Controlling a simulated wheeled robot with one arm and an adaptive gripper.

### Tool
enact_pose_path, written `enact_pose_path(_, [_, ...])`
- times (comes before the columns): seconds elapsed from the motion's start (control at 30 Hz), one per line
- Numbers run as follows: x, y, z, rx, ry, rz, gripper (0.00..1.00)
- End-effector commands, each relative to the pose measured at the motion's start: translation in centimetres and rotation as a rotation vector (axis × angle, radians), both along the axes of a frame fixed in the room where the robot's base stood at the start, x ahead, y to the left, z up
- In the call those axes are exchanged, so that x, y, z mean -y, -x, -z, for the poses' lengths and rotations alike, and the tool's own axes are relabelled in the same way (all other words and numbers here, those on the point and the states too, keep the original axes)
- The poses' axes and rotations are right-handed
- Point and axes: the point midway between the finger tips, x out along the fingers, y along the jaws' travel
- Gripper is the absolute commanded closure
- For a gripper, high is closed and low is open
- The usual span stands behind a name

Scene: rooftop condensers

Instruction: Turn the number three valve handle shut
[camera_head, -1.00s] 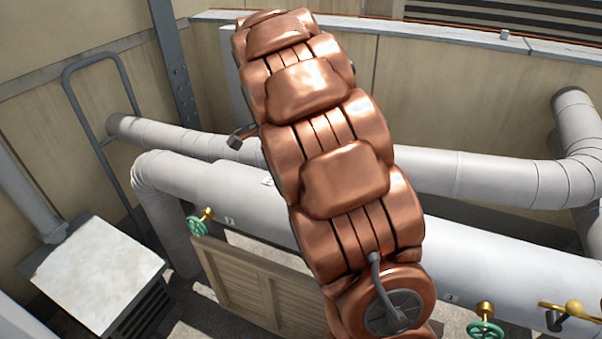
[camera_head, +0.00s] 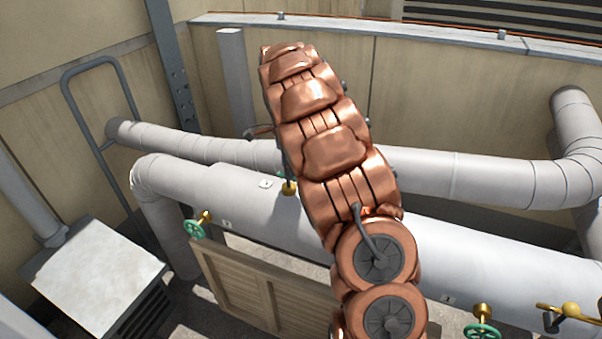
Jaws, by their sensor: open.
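Several valves sit along the large white pipe (camera_head: 480,262). A green handwheel (camera_head: 194,229) on a brass stem is at the left, beside a small tag (camera_head: 227,224). Another brass valve (camera_head: 289,187) shows partly at the left edge of my copper arm, near a second tag (camera_head: 265,184). A second green handwheel (camera_head: 482,332) is at the lower right, partly cut by the frame, near a third tag (camera_head: 447,299). I cannot read which is number three. My arm hides the middle of the pipe. My gripper cannot be made out.
A brass lever valve (camera_head: 570,310) is at the right edge. A thinner pipe (camera_head: 470,178) runs behind the large one. A louvred wooden panel (camera_head: 255,285) stands below the pipe. A white-topped unit (camera_head: 95,272) and a grey rail (camera_head: 72,110) are at the left.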

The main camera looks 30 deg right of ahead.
Motion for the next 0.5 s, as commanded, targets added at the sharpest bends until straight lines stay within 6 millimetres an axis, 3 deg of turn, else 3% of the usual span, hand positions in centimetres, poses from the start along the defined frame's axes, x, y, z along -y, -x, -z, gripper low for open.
enact_pose_path(0.3, [-0.1, 0.0, 4.2, -0.003, -0.001, -0.001, 0.44])
enact_pose_path(0.5, [-0.1, 0.1, 4.8, -0.002, -0.001, -0.001, 0.44])
